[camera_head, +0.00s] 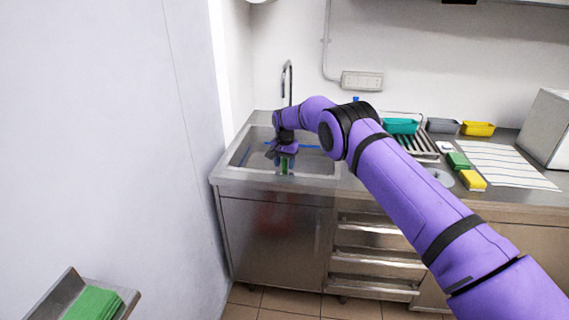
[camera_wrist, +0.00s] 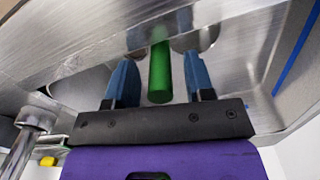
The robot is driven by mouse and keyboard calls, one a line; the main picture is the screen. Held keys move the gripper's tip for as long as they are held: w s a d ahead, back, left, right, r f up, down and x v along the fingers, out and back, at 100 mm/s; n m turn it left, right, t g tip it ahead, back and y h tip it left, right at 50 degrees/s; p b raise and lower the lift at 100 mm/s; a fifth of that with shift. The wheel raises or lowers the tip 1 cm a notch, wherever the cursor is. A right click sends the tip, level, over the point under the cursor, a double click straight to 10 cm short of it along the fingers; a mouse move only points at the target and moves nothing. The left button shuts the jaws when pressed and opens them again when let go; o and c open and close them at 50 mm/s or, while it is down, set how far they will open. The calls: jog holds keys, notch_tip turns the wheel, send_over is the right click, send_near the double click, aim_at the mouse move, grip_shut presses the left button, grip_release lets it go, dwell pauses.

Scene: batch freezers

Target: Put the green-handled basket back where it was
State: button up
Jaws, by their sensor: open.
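The green handle of the basket (camera_wrist: 160,72) lies between the two blue fingers of my gripper (camera_wrist: 159,60) in the wrist view. The fingers stand apart, one on each side of the handle, with gaps visible. In the camera_head view, my gripper (camera_head: 277,153) is down inside the sink (camera_head: 243,153), and a bit of green handle (camera_head: 285,165) shows just below it near the sink's front wall. The basket's body is hidden or cannot be made out in either view.
A tap (camera_head: 289,80) rises behind the sink. To the right are a drying rack (camera_head: 424,149), teal (camera_head: 400,126), grey (camera_head: 443,125) and yellow (camera_head: 478,129) containers, green (camera_head: 458,160) and yellow (camera_head: 473,181) sponges, and a striped cloth (camera_head: 507,165). A wall (camera_head: 130,120) stands close at left.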

notch_tip(320, 180, up, 12)
jog(key=shift+r, duration=0.15)
dwell(0.4)
jog(key=shift+r, duration=0.1)
jog(key=s+d+r+t, duration=0.1)
jog(key=s+d+r, duration=0.35)
jog(key=r, duration=0.45)
jog(key=s+d+r+n, duration=0.1)
jog(key=s+d+r, duration=0.35)
jog(key=r, duration=0.35)
jog(key=s+d+r+t, duration=0.1)
jog(key=s+d+r, duration=0.35)
jog(key=r, duration=0.45)
jog(key=s+d+r+n+t, duration=0.1)
jog(key=s+d+r, duration=0.3)
jog(key=s, duration=0.5)
jog(key=s+d+r, duration=0.4)
jog(key=s, duration=0.5)
jog(key=s+d+f, duration=0.1)
jog(key=s+f, duration=0.1)
jog(key=s, duration=0.7)
jog(key=s+d+f+n+t, duration=0.1)
jog(key=s+d+f, duration=0.1)
jog(key=s, duration=0.8)
jog(key=s+d+f+n+t, duration=0.1)
jog(key=s+f, duration=0.3)
jog(key=s, duration=0.6)
jog(key=shift+s+d, duration=0.2)
jog(key=shift+d, duration=0.5)
